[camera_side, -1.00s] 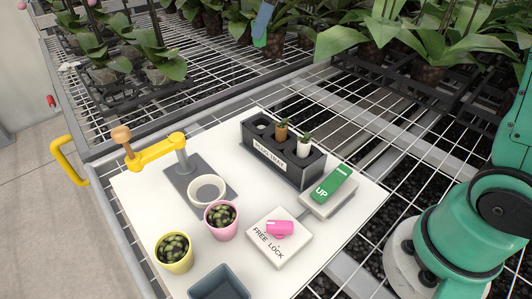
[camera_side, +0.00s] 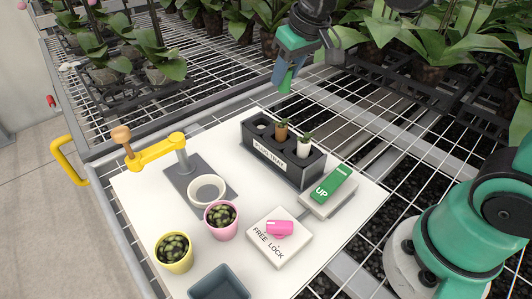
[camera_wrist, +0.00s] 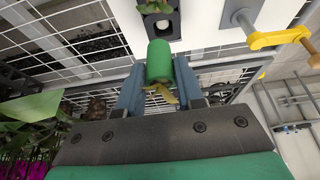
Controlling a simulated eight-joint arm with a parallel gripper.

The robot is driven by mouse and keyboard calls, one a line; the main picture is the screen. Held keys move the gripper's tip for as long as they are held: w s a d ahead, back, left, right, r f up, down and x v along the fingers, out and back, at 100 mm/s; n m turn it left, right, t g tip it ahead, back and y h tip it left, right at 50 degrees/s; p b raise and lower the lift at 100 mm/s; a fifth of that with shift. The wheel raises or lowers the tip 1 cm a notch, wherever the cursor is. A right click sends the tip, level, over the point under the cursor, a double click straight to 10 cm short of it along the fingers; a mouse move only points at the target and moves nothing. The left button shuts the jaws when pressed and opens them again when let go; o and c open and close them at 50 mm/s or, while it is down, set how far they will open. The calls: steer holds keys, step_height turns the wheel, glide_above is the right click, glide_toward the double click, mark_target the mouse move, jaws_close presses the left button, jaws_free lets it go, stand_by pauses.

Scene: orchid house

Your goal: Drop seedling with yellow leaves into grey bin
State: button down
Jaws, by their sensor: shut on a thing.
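My gripper (camera_side: 287,80) is above the wire bench behind the plug tray in the side view. In the wrist view its blue fingers (camera_wrist: 160,88) are shut on a green plug (camera_wrist: 160,62). Yellow leaves (camera_wrist: 162,93) show at the plug's near end, between the fingers, so this is the seedling with yellow leaves. In the side view the green plug (camera_side: 286,78) is partly hidden by a finger. The grey bin (camera_side: 222,283) stands at the bottom edge of the side view, cut off by the frame and well away from my gripper. Its visible inside looks empty.
The black plug tray (camera_side: 283,166) holds a brown plug (camera_side: 281,132) and a white plug (camera_side: 304,147); its left hole is empty. A yellow lever (camera_side: 155,151), pink pot (camera_side: 221,220), yellow pot (camera_side: 174,253), green UP rocker (camera_side: 331,184) and FREE LOCK plate (camera_side: 279,240) stand on the white board.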

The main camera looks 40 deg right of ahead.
steer(key=s+a+f+n+g+y, duration=0.1)
steer(key=s+a+n+g, duration=0.1)
steer(key=s+a+n, duration=0.5)
steer(key=s+a+n+g+y, duration=0.1)
steer(key=s+a+n+y, duration=0.15)
steer(key=a+n, duration=0.45)
steer(key=s+a+f+n+g+y, duration=0.15)
steer(key=s+a+n, duration=0.35)
steer(key=a, duration=0.5)
steer(key=shift+m+h, duration=0.3)
steer(key=shift+m, duration=0.2)
steer(key=f, duration=0.2)
steer(key=s+f, duration=0.1)
steer(key=f, duration=0.2)
steer(key=shift+s+a+f, duration=0.1)
steer(key=shift+s, duration=0.05)
steer(key=shift+c, duration=2.4)
jaws_free()
